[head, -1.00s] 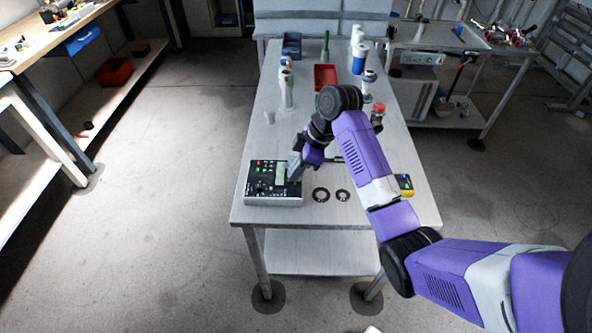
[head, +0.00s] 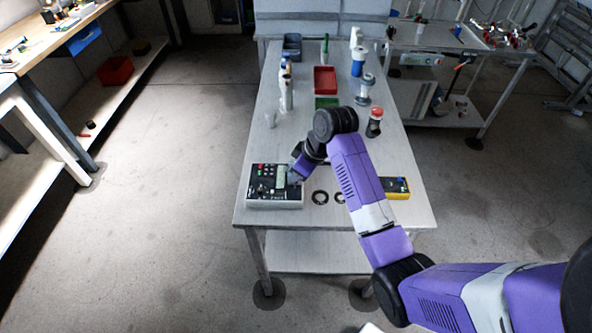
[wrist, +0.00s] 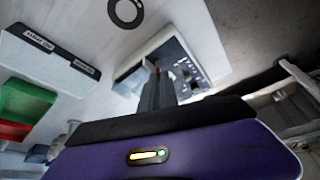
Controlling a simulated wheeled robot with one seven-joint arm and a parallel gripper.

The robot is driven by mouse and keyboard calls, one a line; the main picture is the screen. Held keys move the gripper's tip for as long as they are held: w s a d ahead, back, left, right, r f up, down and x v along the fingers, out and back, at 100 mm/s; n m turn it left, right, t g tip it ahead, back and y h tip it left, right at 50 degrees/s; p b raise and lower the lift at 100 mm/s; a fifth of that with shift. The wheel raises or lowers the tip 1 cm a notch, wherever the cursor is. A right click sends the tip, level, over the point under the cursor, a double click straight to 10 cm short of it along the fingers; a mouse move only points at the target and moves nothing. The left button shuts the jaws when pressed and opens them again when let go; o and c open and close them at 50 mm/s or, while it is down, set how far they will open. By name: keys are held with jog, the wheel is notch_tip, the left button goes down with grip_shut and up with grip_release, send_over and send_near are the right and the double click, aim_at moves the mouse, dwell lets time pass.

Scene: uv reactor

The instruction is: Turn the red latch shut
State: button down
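A control box (head: 275,187) with a black panel, a small display and several coloured buttons stands at the front left of the table. My gripper (head: 294,175) is over the right part of this box, pointing down. In the wrist view the box (wrist: 196,72) lies just beyond my gripper (wrist: 158,88), whose fingers look like one narrow dark block, pressed together. A small red bit (wrist: 157,71) shows right at the fingertips. I cannot tell whether it is the red latch, nor whether the fingers touch it. No red latch can be made out clearly in the head view.
Two dark rings (head: 320,197) lie right of the box. A yellow device (head: 395,188) sits at the right edge, partly near my arm. A red-capped bottle (head: 374,122), a red tray (head: 325,80) and a green tray (head: 326,102) stand farther back.

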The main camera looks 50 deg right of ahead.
jog(key=m+h, duration=0.1)
jog(key=m, duration=0.1)
jog(key=shift+a+m, duration=0.1)
jog(key=shift+m, duration=0.3)
jog(key=m+h, duration=0.1)
jog(key=m, duration=0.2)
jog(key=shift+m+h, duration=0.3)
jog(key=m+h, duration=0.1)
jog(key=m, duration=0.2)
jog(key=m+g+h, duration=0.1)
jog(key=m, duration=0.2)
jog(key=shift+w+g, duration=0.1)
jog(key=shift+g, duration=0.2)
jog(key=shift+m, duration=0.3)
jog(key=c, duration=1.6)
grip_release()
jog(key=shift+b+v, duration=0.35)
jog(key=shift+v, duration=3.6)
